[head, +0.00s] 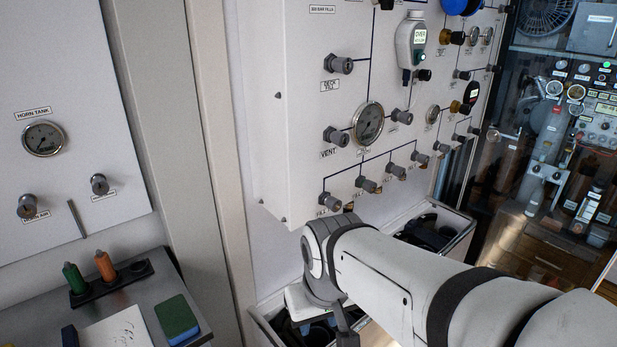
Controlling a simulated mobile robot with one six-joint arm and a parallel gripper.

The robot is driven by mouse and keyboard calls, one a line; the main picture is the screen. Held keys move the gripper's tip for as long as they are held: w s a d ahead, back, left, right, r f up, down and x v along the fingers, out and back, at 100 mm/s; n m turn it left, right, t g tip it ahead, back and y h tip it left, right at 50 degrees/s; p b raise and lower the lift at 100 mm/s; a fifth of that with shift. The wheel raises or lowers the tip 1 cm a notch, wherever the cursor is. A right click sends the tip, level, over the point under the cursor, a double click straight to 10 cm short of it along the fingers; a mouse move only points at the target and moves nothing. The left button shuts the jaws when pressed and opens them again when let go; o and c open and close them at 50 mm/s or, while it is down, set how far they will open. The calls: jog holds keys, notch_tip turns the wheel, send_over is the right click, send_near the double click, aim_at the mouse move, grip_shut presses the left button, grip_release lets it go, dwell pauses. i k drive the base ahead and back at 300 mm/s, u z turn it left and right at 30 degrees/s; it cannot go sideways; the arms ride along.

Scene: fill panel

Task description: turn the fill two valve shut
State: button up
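The white fill panel (265,130) stands in the middle of the head view. A slanting row of grey valve knobs runs along its lower part. The lowest left knob (330,201) has a label starting "FILL". The second knob (368,184) along appears to be the fill two valve; its label is too small to read surely, and I cannot tell its turn position. My gripper (346,335) is low in the picture, below the knob row and apart from it. It is mostly hidden behind my wrist and cut by the bottom edge, so its fingers cannot be made out.
A round gauge (368,124) and vent knob (336,136) sit above the row. An open bin (462,236) lies below the panel. Glass-fronted equipment stands at right.

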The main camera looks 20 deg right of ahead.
aim_at(370, 186)
jog(key=u, duration=0.1)
jog(key=k, duration=1.1)
jog(key=z, duration=0.55)
jog(key=i, duration=1)
jog(key=z, duration=0.05)
